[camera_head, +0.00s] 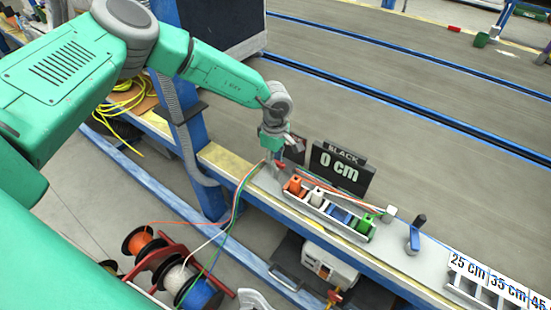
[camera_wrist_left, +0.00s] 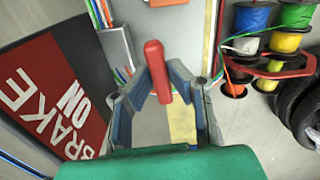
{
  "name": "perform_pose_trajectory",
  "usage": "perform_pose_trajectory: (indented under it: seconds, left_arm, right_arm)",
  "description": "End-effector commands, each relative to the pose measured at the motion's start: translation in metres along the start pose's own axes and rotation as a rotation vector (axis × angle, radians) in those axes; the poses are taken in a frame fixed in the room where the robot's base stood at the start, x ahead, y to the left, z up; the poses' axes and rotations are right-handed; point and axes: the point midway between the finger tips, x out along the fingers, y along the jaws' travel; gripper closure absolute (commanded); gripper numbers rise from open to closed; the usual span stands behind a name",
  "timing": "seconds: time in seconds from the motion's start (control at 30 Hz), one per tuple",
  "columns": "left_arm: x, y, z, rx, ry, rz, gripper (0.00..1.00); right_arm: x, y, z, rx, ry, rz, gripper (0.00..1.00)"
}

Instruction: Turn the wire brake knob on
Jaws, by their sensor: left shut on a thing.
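The wire brake knob, a red lever handle (camera_wrist_left: 157,70), stands between the fingers of my left gripper in the left wrist view. In the head view a bit of its red (camera_head: 281,165) shows under the gripper. My left gripper (camera_head: 274,158) is at the left end of the bench rail, shut on the red handle; its fingers (camera_wrist_left: 162,105) flank it in the wrist view. A dark and red sign reading "BRAKE ON" (camera_wrist_left: 78,118) is at the left of the wrist view. My right gripper is not in view.
A "BLACK 0 cm" display (camera_head: 341,170) stands just right of the gripper. A holder with orange, white, blue and green blocks (camera_head: 325,215) and a blue crank (camera_head: 413,240) follow along the bench. Coloured wires run down to wire spools (camera_head: 175,278) below.

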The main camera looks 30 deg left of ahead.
Motion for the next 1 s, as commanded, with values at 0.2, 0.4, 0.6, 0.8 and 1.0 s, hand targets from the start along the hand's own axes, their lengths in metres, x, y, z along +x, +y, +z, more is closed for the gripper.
perform_pose_trajectory:
  seconds: [0.2, 0.4, 0.6, 0.8, 1.0]
  left_arm:
    - [-0.0011, 0.0023, -0.0028, 0.068, 0.003, 0.006, 1.00]
    - [-0.0012, 0.0026, -0.0027, 0.094, 0.003, 0.006, 1.00]
    - [-0.0014, 0.0029, -0.0027, 0.097, 0.003, 0.007, 1.00]
    - [-0.0016, 0.0031, -0.0027, 0.097, 0.003, 0.007, 0.75]
    - [-0.0010, 0.0019, -0.0014, 0.097, 0.002, 0.005, 0.66]
  right_arm:
    - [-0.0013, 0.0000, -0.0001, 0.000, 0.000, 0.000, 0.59]
    - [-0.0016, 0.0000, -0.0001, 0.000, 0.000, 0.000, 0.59]
    - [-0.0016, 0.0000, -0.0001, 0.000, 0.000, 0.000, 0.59]
    - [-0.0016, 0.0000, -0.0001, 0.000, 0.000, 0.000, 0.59]
    - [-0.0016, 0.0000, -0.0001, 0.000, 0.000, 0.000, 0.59]
